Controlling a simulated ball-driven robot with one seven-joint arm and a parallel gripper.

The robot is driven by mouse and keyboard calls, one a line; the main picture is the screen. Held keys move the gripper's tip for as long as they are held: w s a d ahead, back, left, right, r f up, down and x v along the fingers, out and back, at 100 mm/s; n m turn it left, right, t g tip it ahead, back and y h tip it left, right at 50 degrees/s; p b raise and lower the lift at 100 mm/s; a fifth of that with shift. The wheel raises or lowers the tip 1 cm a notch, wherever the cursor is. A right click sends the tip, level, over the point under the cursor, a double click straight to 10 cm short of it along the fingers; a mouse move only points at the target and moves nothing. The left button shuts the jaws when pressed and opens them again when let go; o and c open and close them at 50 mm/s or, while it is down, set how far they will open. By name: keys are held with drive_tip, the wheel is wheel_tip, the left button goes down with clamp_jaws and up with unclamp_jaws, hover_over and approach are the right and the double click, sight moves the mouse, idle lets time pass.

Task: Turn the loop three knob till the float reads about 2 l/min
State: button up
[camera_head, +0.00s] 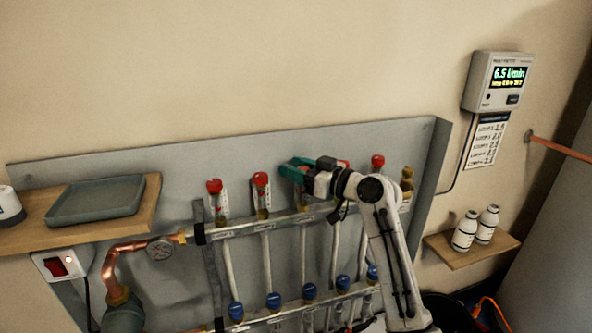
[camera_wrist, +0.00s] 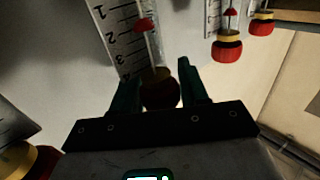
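My gripper (camera_head: 303,166) is at the third flow meter from the left in the head view, and its teal fingers hide most of that meter's top. In the wrist view a dark red knob (camera_wrist: 161,93) with a yellow ring stands between the two fingers (camera_wrist: 161,82). The fingers are close to both sides of the knob; whether they press on it is not clear. Above the knob in that view, a small red float (camera_wrist: 145,25) sits in the clear tube beside a numbered scale (camera_wrist: 118,36), near the 2 mark as far as the tilted view shows.
Neighbouring red-capped meters (camera_head: 260,180) stand close on both sides. A wall display (camera_head: 509,75) reads 6.5 l/min. A shelf with a grey tray (camera_head: 95,199) is at left; white bottles (camera_head: 465,231) stand on a small shelf at right.

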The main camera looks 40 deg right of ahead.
drive_tip(key=shift+o, duration=1.3)
drive_tip(key=v, duration=1)
drive_tip(key=shift+s+b, duration=0.4)
drive_tip(key=shift+b, duration=0.05)
drive_tip(key=shift+d, duration=0.1)
drive_tip(key=s+a+f+m+g+h+p, duration=0.15)
drive_tip(key=s+a+f+g, duration=0.35)
drive_tip(key=f, duration=0.5)
drive_tip(key=s+a+f+m+g+h+p, duration=0.1)
drive_tip(key=s+a+f+g+p, duration=0.2)
drive_tip(key=s+a+f, duration=0.45)
drive_tip(key=s+f+m+g+h+p, duration=0.1)
drive_tip(key=s+f+g, duration=0.3)
drive_tip(key=s, duration=0.7)
drive_tip(key=s+a+f+m+g+h+p, duration=0.1)
drive_tip(key=s+f+g+h, duration=0.2)
drive_tip(key=s+f, duration=0.3)
drive_tip(key=s+g, duration=0.1)
drive_tip(key=s, duration=0.3)
drive_tip(key=shift+s+a+p, duration=0.3)
drive_tip(key=shift+s+p, duration=0.1)
